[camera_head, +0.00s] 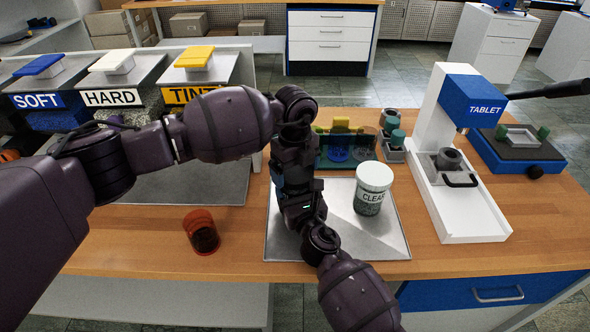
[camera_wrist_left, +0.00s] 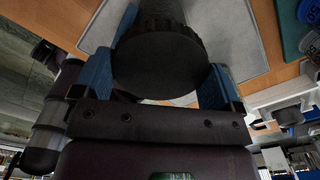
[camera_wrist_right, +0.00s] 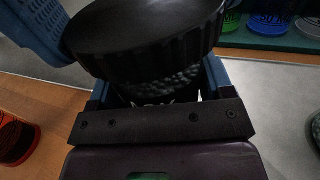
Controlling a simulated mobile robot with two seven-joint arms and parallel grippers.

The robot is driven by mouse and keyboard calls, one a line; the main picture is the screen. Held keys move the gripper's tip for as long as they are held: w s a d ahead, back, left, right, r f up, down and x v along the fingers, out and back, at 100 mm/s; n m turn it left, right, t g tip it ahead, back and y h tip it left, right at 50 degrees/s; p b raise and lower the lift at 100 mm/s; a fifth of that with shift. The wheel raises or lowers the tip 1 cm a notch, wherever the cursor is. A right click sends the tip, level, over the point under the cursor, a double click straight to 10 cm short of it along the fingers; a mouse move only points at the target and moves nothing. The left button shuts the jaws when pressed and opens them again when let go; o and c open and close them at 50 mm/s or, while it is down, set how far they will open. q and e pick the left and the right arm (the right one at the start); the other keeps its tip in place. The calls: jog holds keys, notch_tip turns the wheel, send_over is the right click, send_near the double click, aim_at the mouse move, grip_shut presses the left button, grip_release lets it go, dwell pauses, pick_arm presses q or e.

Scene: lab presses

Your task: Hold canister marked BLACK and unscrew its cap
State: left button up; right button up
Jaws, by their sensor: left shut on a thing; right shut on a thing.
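The canister (camera_wrist_right: 165,82) holds dark pellets and has a wide ribbed black cap (camera_wrist_right: 145,30), which also shows from above in the left wrist view (camera_wrist_left: 158,62). Its label is mostly hidden, so I cannot read the marking. My left gripper (camera_wrist_left: 165,75) has its blue fingers shut on either side of the cap. My right gripper (camera_wrist_right: 155,85) is shut around the canister body just below the cap. The cap sits on the canister; I cannot tell whether it is loosened. In the head view, my arms hide the canister over the metal tray (camera_head: 395,243).
A jar marked CLEAR (camera_head: 372,198) with a pale lid stands on the tray's right. An orange-red cup (camera_head: 202,232) stands left of the tray. A rack of coloured cups (camera_head: 345,148) is behind. The TABLET press (camera_head: 462,200) stands at right. SOFT, HARD and TINT bins (camera_head: 112,97) stand at left.

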aim_at(295, 171)
pick_arm(q)
jog(key=shift+r, duration=0.95)
jog(key=shift+r, duration=2)
pick_arm(e)
jog(key=o, duration=1.7)
